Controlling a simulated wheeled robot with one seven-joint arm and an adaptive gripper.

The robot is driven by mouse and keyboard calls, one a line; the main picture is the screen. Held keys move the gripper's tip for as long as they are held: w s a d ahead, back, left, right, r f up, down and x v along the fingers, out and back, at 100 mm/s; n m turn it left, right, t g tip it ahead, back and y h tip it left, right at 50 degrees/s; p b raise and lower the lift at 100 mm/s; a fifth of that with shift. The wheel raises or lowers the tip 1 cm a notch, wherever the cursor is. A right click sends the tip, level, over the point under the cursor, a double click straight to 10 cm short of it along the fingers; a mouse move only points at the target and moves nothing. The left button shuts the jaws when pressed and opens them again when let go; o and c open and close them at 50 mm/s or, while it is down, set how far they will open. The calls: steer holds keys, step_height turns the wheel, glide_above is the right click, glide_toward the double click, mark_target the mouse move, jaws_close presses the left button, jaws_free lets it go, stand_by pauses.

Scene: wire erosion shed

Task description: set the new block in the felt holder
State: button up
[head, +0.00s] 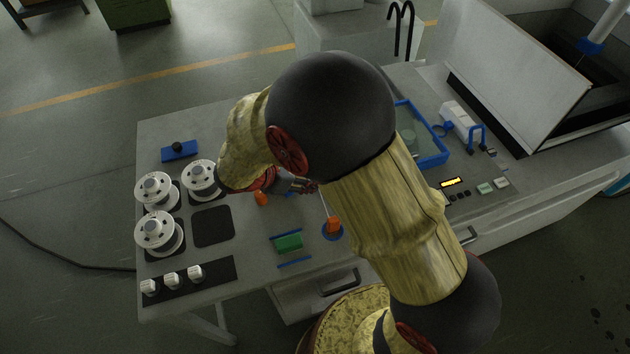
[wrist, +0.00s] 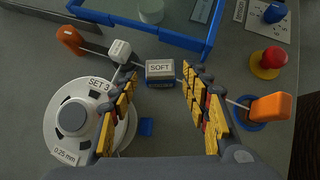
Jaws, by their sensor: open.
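My gripper (wrist: 160,82) is open in the wrist view, with its yellow-padded fingers spread to either side of a small grey-blue block marked SOFT (wrist: 160,69). Nothing shows clamped between the fingers. A small white block (wrist: 120,51) with unreadable lettering sits up and left of the SOFT block, on or beside a thin pale rod. I cannot tell from these frames which piece is the new block or which is the felt holder. In the head view my gripper (head: 303,186) is partly hidden by my arm, and the SOFT block is not visible there.
An orange handle (wrist: 270,107) stands on a blue disc at right; another orange end (wrist: 69,39) is at upper left. A SET 3 spool (wrist: 72,118) is close to the left finger. A blue-rimmed tray (wrist: 170,33) and red button (wrist: 271,58) lie beyond.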

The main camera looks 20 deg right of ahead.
steer(key=shift+b+x, duration=0.75)
steer(key=shift+x, duration=2.05)
steer(key=shift+c, duration=1.1)
steer(key=c, duration=0.7)
steer(key=shift+c, duration=0.5)
steer(key=shift+r, duration=0.15)
